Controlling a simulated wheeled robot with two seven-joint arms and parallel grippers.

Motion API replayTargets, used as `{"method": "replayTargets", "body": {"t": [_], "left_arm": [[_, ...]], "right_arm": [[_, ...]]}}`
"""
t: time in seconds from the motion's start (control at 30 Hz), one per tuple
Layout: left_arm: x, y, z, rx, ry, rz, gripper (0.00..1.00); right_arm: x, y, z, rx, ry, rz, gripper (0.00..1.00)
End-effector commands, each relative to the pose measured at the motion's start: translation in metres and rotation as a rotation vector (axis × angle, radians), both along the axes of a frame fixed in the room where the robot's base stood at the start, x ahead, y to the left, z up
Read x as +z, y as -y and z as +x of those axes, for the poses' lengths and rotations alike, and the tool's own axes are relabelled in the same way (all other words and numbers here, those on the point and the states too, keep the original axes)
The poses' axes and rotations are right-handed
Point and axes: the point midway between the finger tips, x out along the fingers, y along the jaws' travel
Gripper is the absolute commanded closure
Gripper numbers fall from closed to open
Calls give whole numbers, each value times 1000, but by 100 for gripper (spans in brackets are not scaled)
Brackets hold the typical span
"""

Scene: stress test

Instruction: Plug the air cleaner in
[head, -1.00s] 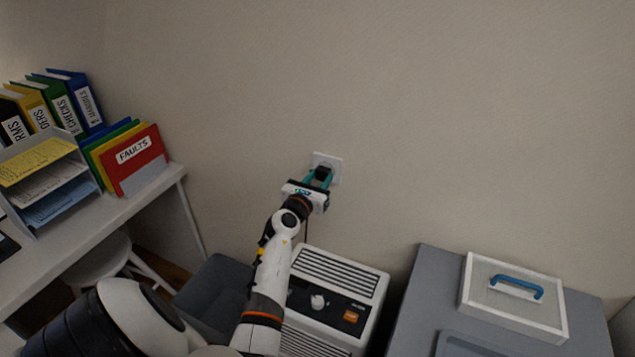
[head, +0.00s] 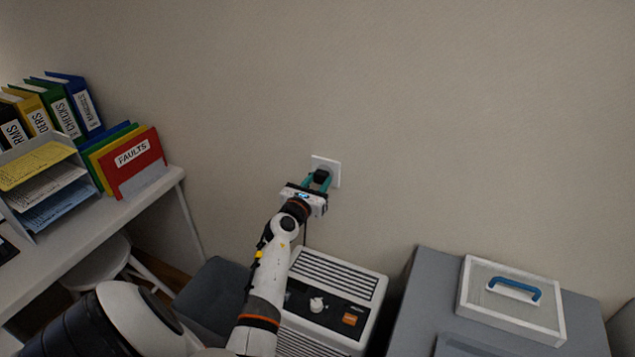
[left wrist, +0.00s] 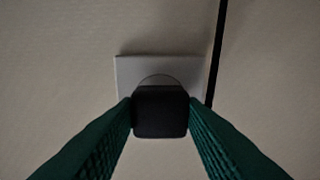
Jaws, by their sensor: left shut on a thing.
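The white wall socket (head: 333,168) is on the beige wall, and it also shows in the left wrist view (left wrist: 125,73). My left gripper (head: 319,181) is shut on the black plug (left wrist: 160,112), with a green finger on each side. The plug (head: 321,176) is right in front of the socket's round recess and covers its lower part. I cannot tell whether the plug's pins are in the socket. The white air cleaner (head: 340,272), with a dark control panel, stands below. A black cord (left wrist: 216,50) runs along the wall beside the socket. My right gripper is out of view.
A desk (head: 150,196) with folders and a paper tray (head: 75,189) stands at left, above a white stool (head: 103,262). A grey bin (head: 212,290) is left of the air cleaner. A grey cabinet (head: 430,290) bearing a white-framed box (head: 513,318) stands at right.

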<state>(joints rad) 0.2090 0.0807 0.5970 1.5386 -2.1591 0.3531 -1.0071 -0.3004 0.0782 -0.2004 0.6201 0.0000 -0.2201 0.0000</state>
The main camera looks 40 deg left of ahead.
Motion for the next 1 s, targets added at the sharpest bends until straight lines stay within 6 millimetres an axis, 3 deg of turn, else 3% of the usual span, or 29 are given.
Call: {"method": "replayTargets", "body": {"t": [1.0], "left_arm": [[1, 0, 0, 0, 1, 0, 84]], "right_arm": [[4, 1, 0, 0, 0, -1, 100]]}}
